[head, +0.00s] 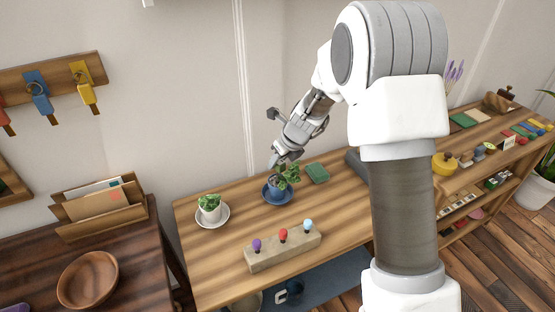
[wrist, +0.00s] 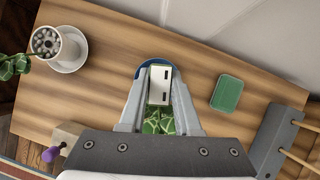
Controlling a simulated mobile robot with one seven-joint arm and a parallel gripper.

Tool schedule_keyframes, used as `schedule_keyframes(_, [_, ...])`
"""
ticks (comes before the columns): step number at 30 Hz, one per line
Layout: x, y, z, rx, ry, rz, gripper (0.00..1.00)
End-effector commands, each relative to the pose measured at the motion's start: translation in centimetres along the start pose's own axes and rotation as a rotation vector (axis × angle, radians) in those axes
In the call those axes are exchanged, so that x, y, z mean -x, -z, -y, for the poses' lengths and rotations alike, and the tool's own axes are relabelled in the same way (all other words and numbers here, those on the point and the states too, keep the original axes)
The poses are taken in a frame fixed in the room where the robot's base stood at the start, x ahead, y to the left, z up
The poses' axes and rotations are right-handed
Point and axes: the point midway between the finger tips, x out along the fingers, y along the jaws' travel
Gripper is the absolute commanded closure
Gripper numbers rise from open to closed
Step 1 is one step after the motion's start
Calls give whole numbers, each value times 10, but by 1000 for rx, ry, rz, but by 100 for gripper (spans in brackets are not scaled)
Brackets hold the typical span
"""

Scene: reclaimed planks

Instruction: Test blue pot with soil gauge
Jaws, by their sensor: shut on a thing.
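The blue pot (head: 278,191) with a leafy green plant stands on a blue saucer (head: 267,198) on the wooden table. My gripper (head: 275,160) is right above the pot, pointing down. In the wrist view my gripper (wrist: 158,95) is shut on a small white piece with two dark marks, which looks like the soil gauge (wrist: 160,78). The plant's leaves (wrist: 158,124) and a blue edge of the saucer (wrist: 148,67) show around it. The gauge's lower end is hidden, so I cannot tell whether it touches the soil.
A white pot (head: 210,213) with a plant stands on a white saucer to the left. A wooden block (head: 283,250) with purple, red and light blue knobs lies at the front. A green book-like item (head: 317,173) lies right of the pot. Bare tabletop lies between them.

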Motion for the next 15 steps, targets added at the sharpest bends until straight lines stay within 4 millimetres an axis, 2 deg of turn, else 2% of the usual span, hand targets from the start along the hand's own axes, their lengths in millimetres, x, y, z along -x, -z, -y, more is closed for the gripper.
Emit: schedule_keyframes(15, [-12, 6, 0, -1, 0, 0, 100])
